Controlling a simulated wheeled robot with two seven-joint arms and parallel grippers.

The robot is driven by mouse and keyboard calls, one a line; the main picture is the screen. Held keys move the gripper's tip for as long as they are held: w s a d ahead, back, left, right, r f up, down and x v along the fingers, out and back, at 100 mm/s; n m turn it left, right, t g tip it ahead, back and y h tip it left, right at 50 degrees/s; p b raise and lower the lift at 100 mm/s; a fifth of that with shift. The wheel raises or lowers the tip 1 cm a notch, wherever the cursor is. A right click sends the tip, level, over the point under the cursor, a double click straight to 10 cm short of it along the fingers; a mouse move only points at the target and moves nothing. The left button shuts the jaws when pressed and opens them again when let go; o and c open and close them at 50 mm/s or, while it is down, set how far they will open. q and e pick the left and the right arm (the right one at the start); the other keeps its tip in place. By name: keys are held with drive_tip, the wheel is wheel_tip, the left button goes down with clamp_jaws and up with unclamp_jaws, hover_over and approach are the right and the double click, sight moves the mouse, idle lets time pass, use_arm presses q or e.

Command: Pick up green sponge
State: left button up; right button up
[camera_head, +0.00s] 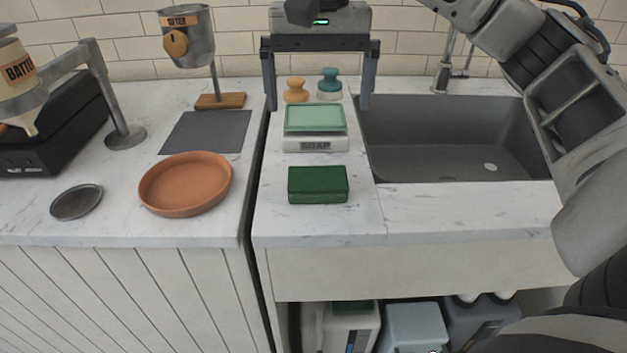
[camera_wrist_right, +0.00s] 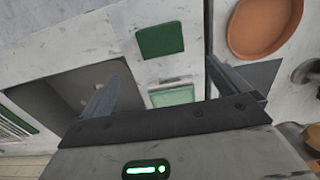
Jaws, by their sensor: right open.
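The green sponge (camera_head: 318,185) is a dark green block lying flat on the white counter, in front of the soap holder. The gripper is apart from the sponge. My left gripper is not in view.
A white holder marked SOAP (camera_head: 315,145) with a pale green top stands behind the sponge. Orange (camera_head: 296,90) and teal (camera_head: 329,84) knobbed items stand behind it. A grey sink (camera_head: 455,140) is at right. A terracotta dish (camera_head: 186,183) sits across a gap at left.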

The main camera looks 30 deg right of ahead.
hover_over(318, 177)
wheel_tip(318, 177, down, 10)
drive_tip(key=shift+r, duration=0.1)
drive_tip(key=shift+f, duration=2.65)
drive_tip(key=c, duration=0.8)
